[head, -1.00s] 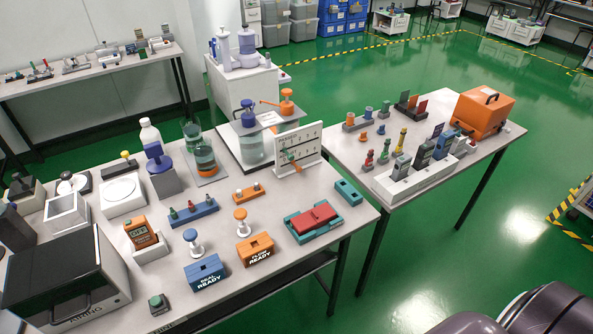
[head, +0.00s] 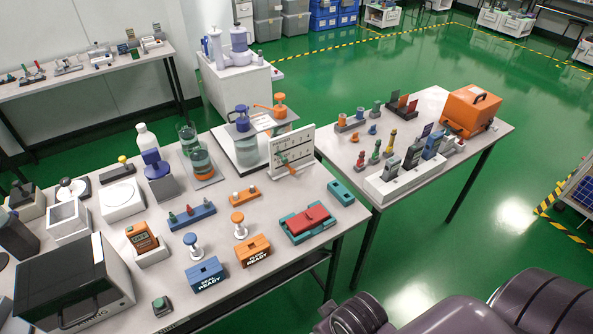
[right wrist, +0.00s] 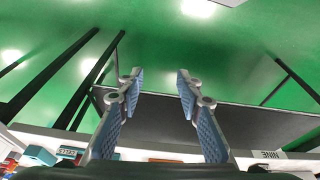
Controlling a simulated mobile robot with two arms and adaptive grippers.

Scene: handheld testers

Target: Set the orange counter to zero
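An orange handheld device (head: 142,237) with a small dark display stands tilted in a white cradle (head: 152,256) on the near table's left part. It looks like the orange counter, but its display is too small to read now. My right gripper (right wrist: 160,78) is open and empty in the right wrist view, its two blue-padded fingers apart over the green floor and a dark shelf by a table edge. In the head view only dark links of my right arm show at lower right, well away from the device. My left gripper is in neither view.
A black-fronted box (head: 75,285) stands left of the device, with a green-button block (head: 161,305) in front. Blue (head: 205,274) and orange (head: 253,249) READY blocks stand to its right.

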